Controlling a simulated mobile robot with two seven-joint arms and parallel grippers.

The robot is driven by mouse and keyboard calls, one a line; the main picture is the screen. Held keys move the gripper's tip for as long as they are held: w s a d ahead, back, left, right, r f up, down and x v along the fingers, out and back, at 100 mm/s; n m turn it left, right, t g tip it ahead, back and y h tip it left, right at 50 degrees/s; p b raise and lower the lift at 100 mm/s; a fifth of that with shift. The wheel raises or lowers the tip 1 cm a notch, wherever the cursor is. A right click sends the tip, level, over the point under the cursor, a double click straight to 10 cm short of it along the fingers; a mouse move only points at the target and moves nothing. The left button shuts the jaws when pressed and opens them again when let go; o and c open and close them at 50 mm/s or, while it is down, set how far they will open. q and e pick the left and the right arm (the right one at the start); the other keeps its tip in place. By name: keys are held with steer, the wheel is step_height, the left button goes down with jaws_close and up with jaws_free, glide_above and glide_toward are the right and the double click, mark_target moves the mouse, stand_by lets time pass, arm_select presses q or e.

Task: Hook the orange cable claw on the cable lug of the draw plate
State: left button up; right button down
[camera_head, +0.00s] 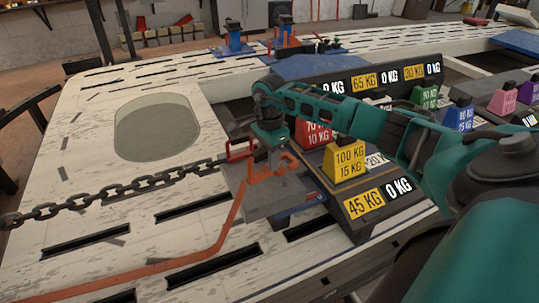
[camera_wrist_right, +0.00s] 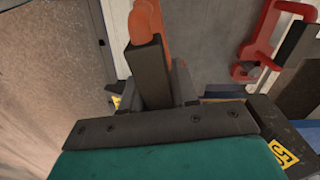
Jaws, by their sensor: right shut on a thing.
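The orange cable claw (camera_head: 268,171) is at the end of an orange cable (camera_head: 232,222), above or on the grey draw plate (camera_head: 290,197); I cannot tell whether they touch. My right gripper (camera_head: 272,150) comes down over the claw and is shut on it. In the right wrist view an orange part of the claw (camera_wrist_right: 145,20) shows at the dark finger (camera_wrist_right: 150,70). I cannot pick out the cable lug; the gripper and claw may hide it. My left gripper is in neither view.
A red shackle-like part (camera_head: 240,149) is just left of the gripper, near the end of a dark chain (camera_head: 110,190). Coloured weight blocks (camera_head: 345,160) stand to the right. The slotted white bench (camera_head: 80,140) is mostly clear at left.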

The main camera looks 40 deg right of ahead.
mark_target(269, 173)
steer(key=shift+f+b, duration=2.05)
steer(key=shift+f, duration=0.9)
steer(key=shift+f+b, duration=0.3)
steer(key=shift+f, duration=0.45)
steer(key=c, duration=1)
jaws_free()
steer(key=shift+o, duration=1.1)
steer(key=shift+f, duration=0.15)
step_height(269, 173, up, 13)
steer(key=p, duration=0.2)
steer(key=shift+p, duration=0.4)
